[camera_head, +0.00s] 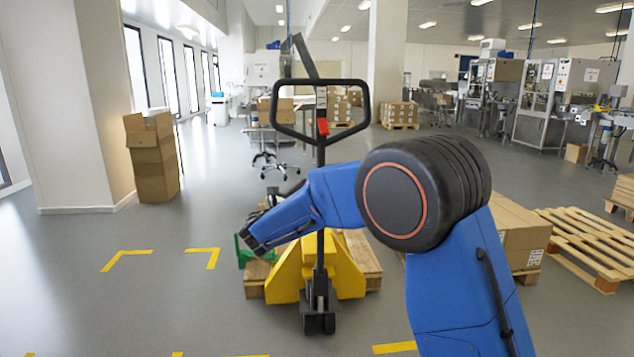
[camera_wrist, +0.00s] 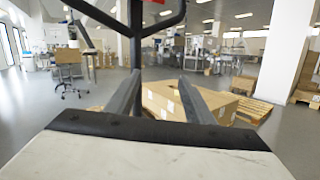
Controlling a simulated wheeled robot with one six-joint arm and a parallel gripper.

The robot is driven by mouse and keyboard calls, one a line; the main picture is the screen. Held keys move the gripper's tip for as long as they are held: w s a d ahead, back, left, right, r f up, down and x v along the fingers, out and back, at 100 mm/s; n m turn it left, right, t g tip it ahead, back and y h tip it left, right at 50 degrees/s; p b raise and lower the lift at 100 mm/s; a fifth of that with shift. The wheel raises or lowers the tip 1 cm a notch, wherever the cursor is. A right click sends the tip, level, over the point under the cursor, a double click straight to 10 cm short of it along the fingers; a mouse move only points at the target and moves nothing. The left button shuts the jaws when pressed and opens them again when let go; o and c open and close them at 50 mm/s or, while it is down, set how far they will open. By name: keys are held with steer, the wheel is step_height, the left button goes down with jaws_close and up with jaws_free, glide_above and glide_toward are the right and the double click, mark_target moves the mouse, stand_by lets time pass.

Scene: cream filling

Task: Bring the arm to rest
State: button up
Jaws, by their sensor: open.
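My arm reaches forward and left in the head view, its blue forearm angling down near the pallet jack's post. My gripper shows in the wrist view (camera_wrist: 158,85), with two dark fingers apart and nothing between them. In the head view the fingers are too small and covered to make out clearly.
A yellow pallet jack (camera_head: 345,272) with a tall black handle (camera_head: 364,112) stands close ahead, and its handle (camera_wrist: 136,40) is near in the wrist view. Cartons (camera_head: 520,232) and an empty pallet (camera_head: 590,240) are at right. Open floor lies left, with yellow tape marks.

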steer(key=s+d+f+m+g, duration=0.2)
steer(key=s+d+m+g, duration=0.45)
steer(key=s+d, duration=0.75)
steer(key=s+d+f+m+g, duration=0.1)
steer(key=s+d+m+g, duration=0.6)
steer(key=d, duration=1.1)
steer(key=s+d+f+m+y, duration=0.2)
steer(key=s+f+m, duration=0.15)
steer(key=s, duration=0.65)
steer(key=s+d+f+m+y, duration=0.2)
steer(key=s+m, duration=0.2)
steer(key=s, duration=0.6)
steer(key=s+a+f+m+y, duration=0.2)
steer(key=s+m, duration=0.2)
steer(key=s, duration=0.2)
steer(key=s+a+f+m+y, duration=0.3)
steer(key=s, duration=0.4)
steer(key=shift+a+f+m+t+y, duration=0.15)
steer(key=shift+f+m+t+y, duration=0.15)
steer(key=shift+m+t, duration=0.15)
